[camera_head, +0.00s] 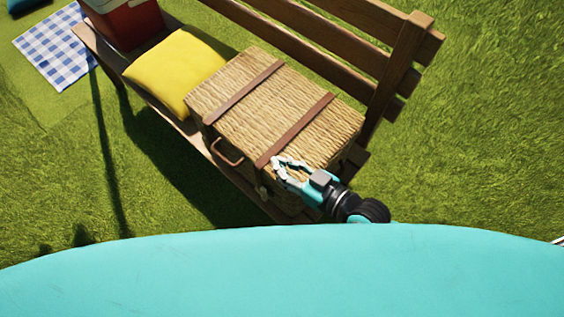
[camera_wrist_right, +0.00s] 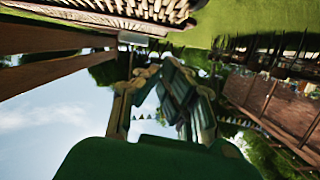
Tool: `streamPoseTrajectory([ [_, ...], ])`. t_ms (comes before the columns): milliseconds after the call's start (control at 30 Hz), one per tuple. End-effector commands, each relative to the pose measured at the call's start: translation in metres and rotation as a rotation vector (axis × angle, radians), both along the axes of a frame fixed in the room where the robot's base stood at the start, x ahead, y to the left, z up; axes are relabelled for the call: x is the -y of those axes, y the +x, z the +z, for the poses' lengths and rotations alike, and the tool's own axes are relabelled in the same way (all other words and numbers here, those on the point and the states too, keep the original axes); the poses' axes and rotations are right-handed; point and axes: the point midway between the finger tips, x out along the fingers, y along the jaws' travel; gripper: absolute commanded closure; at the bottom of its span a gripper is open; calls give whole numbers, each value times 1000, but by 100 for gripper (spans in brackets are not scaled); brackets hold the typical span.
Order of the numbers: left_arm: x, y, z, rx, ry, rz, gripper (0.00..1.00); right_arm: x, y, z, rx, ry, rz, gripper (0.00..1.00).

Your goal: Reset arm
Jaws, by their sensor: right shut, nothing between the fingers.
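My right gripper (camera_head: 279,170) is shut and empty in the head view. It is in front of the near right corner of the wicker basket (camera_head: 272,108), and I cannot tell whether it touches it. The basket is closed, with two brown straps and a brown handle on its front. In the right wrist view the fingers of the right gripper (camera_wrist_right: 162,72) show from behind, and part of the wicker (camera_wrist_right: 110,12) is at the top. My left gripper is not in view.
The basket stands on a wooden bench (camera_head: 385,62) with a slatted back. A yellow cushion (camera_head: 175,70) and a red cooler (camera_head: 122,22) are to its left. A blue checked cloth (camera_head: 58,45) lies on the grass. Open grass (camera_head: 470,150) is on the right.

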Motion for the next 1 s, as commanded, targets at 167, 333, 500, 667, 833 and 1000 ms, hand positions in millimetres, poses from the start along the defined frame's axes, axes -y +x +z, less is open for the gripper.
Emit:
streamPoseTrajectory([
  [167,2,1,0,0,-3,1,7,19,-19,5,-3,-5,3,100],
  [333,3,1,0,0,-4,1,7,39,-38,11,-3,-5,2,100],
  [500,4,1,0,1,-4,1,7,49,-47,16,-2,-3,1,100],
  [667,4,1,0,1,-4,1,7,50,-48,17,0,-1,1,100],
  [833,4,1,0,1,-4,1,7,48,-47,16,-16,-21,-1,100],
  [1000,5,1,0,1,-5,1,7,53,-39,1,-126,-156,-36,100],
])
